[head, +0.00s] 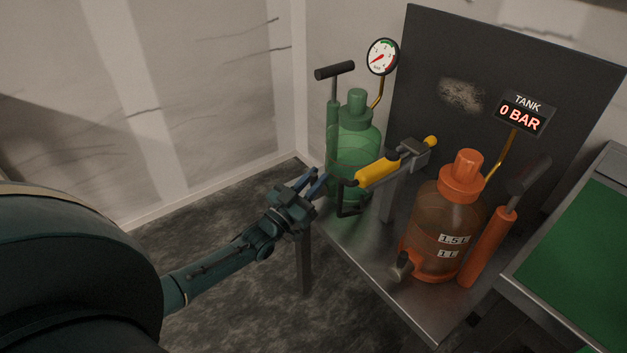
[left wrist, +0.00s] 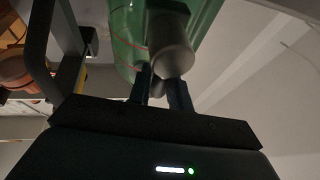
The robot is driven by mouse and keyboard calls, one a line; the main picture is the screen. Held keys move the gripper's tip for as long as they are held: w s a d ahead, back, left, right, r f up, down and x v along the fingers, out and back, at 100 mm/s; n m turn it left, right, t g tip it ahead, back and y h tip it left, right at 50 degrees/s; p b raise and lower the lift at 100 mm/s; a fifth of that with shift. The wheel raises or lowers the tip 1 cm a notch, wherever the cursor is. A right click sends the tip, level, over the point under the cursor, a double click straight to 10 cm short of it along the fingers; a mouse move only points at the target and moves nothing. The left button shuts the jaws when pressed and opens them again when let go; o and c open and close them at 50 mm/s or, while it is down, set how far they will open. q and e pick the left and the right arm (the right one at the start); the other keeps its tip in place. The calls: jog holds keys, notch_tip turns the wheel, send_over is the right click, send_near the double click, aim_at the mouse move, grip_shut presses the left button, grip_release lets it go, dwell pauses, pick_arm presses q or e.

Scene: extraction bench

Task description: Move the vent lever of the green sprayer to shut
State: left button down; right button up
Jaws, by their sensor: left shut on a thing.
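The green sprayer (head: 355,140) stands upright at the back left of the metal bench, and its green body also shows in the left wrist view (left wrist: 125,35). My left gripper (head: 315,184) is at its lower left side. In the left wrist view a grey cylindrical fitting (left wrist: 168,45) stands out from the green body, and my left gripper (left wrist: 162,92) is shut on a small grey piece just below it, which looks like the vent lever (left wrist: 157,88). The lever's angle is hard to read. In the head view the lever is hidden. My right gripper is not in view.
A yellow-handled wand (head: 378,169) rests on a grey post close to the right of my left gripper. The orange sprayer (head: 440,230) stands to the right, below a TANK 0 BAR display (head: 522,112). A round gauge (head: 382,57) sits above the green sprayer.

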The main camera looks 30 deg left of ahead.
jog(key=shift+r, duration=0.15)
pick_arm(q)
jog(key=c, duration=1.3)
grip_release()
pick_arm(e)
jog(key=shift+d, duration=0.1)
pick_arm(q)
jog(key=p+v, duration=0.1)
jog(key=v, duration=1.2)
jog(key=shift+p, duration=0.3)
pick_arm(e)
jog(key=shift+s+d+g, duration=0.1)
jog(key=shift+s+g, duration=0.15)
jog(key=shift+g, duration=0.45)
